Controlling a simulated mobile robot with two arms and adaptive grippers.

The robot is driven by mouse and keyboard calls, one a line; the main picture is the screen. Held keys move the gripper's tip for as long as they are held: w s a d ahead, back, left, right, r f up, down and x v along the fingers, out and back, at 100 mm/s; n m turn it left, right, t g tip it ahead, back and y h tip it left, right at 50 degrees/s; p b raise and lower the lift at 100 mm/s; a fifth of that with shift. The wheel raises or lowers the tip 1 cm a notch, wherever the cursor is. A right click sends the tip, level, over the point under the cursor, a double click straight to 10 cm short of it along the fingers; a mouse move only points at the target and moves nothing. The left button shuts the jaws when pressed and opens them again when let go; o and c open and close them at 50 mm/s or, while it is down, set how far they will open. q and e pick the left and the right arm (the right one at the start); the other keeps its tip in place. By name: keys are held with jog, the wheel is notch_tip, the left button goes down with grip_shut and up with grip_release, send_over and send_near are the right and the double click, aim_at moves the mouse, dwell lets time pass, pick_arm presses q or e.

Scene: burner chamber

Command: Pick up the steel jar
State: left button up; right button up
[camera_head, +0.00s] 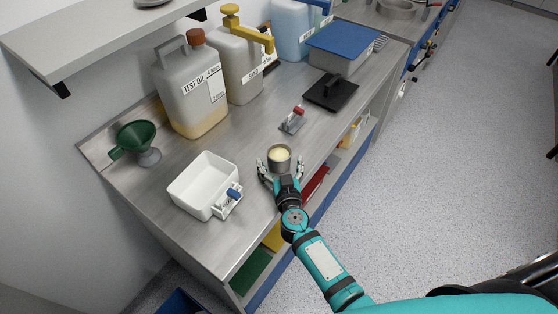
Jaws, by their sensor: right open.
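The steel jar (279,159) is a small round metal pot with pale yellow contents. It stands upright near the front edge of the steel bench (185,238). My right gripper (281,170) is at the jar's near side, with its two fingers spread on either side of the jar. The gripper is open, and I cannot tell whether the fingers touch the jar. My left gripper is not in view.
A white tray (196,183) with a blue-topped item (233,193) at its corner stands left of the jar. A small red-handled tool (294,119) and a black plate (331,92) lie behind. A green funnel (137,137) and a test oil jug (188,90) stand further left.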

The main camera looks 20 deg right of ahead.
aim_at(281, 145)
jog(key=shift+c, duration=0.4)
jog(key=shift+c, duration=1.1)
jog(key=shift+r, duration=0.1)
jog(key=c, duration=1.3)
jog(key=shift+r+p, duration=1.55)
jog(key=shift+r, duration=0.35)
jog(key=shift+s+d+f, duration=0.1)
jog(key=shift+s+d, duration=0.3)
jog(key=shift+s, duration=0.05)
jog(key=shift+s+d+r+p, duration=0.2)
jog(key=shift+s+d, duration=1.35)
jog(key=shift+s, duration=0.3)
jog(key=shift+s+d+r+p, duration=0.15)
jog(key=shift+s+d+r, duration=0.1)
jog(key=shift+s+d, duration=1.5)
jog(key=shift+s+d+r+p, duration=0.2)
jog(key=shift+s+d, duration=1.15)
jog(key=shift+s, duration=0.65)
